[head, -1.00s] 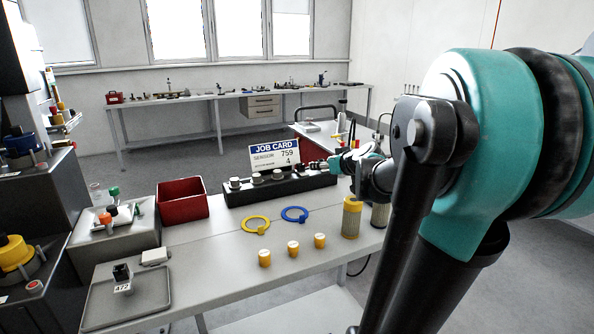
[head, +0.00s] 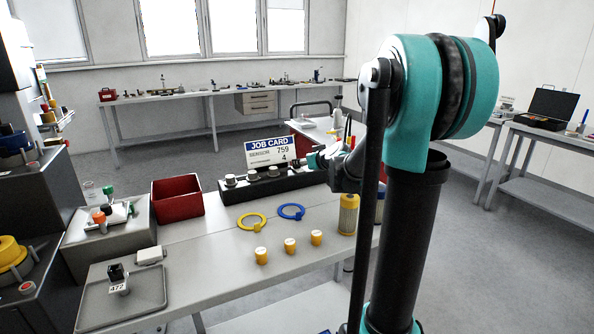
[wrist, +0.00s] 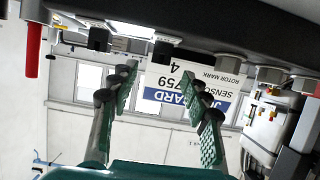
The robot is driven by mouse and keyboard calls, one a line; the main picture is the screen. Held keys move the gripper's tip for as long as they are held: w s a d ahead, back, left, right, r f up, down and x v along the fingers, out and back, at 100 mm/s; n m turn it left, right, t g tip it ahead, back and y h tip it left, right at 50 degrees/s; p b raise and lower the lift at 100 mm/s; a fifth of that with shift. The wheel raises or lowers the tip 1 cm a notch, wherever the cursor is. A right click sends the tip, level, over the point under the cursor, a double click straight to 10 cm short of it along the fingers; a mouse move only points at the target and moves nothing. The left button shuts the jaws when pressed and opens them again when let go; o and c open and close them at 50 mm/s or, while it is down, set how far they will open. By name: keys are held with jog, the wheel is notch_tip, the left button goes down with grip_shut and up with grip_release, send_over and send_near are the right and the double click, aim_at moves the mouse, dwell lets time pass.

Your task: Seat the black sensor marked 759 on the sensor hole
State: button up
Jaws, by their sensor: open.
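My gripper (wrist: 159,76) is open in the wrist view, with nothing between its two fingers. In the head view my gripper (head: 296,163) is small, beside the job card above the right end of a black rack (head: 300,184). The job card (head: 270,149) reads sensor 759 and 4; it shows upside down behind the fingers in the wrist view (wrist: 195,84). Several short round-topped pieces stand on the rack, their marks unreadable. A small black sensor (head: 116,272) on the grey tray bears a tag that looks like 472. I cannot identify sensor 759 or the sensor hole.
A red bin (head: 177,196), a yellow ring (head: 252,222), a blue ring (head: 291,212) and three yellow cylinders (head: 290,246) are on the bench. A yellow filter (head: 348,214) stands near my arm. The grey tray (head: 148,292) is front left. Bare bench lies between the tray and cylinders.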

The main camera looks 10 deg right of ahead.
aim_at(298, 171)
jog(key=shift+x, duration=3.25)
jog(key=shift+c, duration=0.6)
grip_shut()
